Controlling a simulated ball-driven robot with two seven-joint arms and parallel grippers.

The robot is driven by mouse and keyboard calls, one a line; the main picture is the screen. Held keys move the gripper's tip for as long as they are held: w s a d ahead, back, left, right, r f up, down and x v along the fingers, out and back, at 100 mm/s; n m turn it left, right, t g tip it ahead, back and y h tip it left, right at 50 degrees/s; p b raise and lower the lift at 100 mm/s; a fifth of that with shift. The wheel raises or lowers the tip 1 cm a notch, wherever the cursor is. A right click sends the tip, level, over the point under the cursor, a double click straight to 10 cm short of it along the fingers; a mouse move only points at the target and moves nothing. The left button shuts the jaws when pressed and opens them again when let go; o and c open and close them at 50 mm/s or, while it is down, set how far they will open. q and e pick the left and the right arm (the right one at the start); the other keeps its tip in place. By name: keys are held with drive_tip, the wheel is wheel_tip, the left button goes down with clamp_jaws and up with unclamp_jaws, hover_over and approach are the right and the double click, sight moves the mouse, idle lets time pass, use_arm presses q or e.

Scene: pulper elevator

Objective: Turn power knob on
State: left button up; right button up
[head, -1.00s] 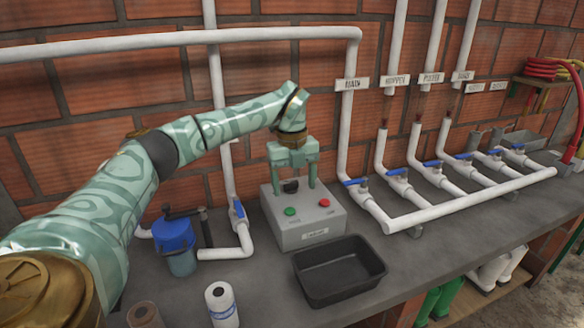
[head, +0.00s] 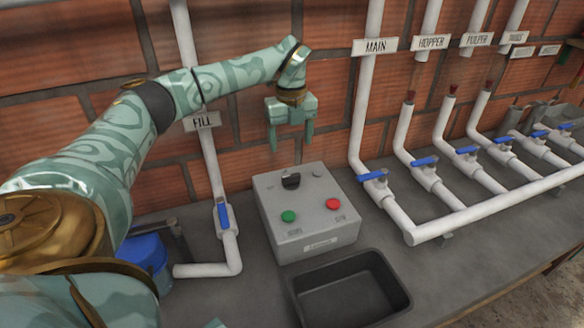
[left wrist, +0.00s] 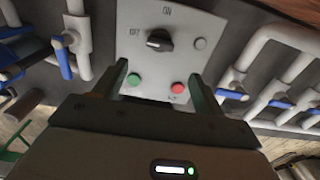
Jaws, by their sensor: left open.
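The power knob (head: 291,181) is a black rotary knob on top of a grey control box (head: 315,238). In the left wrist view the knob (left wrist: 158,41) sits between an OFF label at its left and an ON label above it. Its white mark is on the left end, toward OFF. My left gripper (head: 291,142) is open and empty, above the box and apart from the knob. Its two fingers also show in the left wrist view (left wrist: 154,86), with the knob beyond them.
A green button (head: 289,216) and a red button (head: 333,204) are on the box face. A black tray (head: 352,292) stands in front. White pipes with blue-handled valves (head: 372,175) run at the right; the FILL pipe valve (head: 223,216) is at the left. A brick wall stands behind.

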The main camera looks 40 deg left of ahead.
sight(291, 175)
use_arm(q)
wheel_tip(291, 175, down, 11)
drive_tip(key=b, duration=0.2)
drive_tip(key=shift+w+b, duration=0.1)
drive_tip(key=shift+b, duration=0.3)
drive_tip(key=shift+f, duration=0.25)
drive_tip(key=c, duration=1)
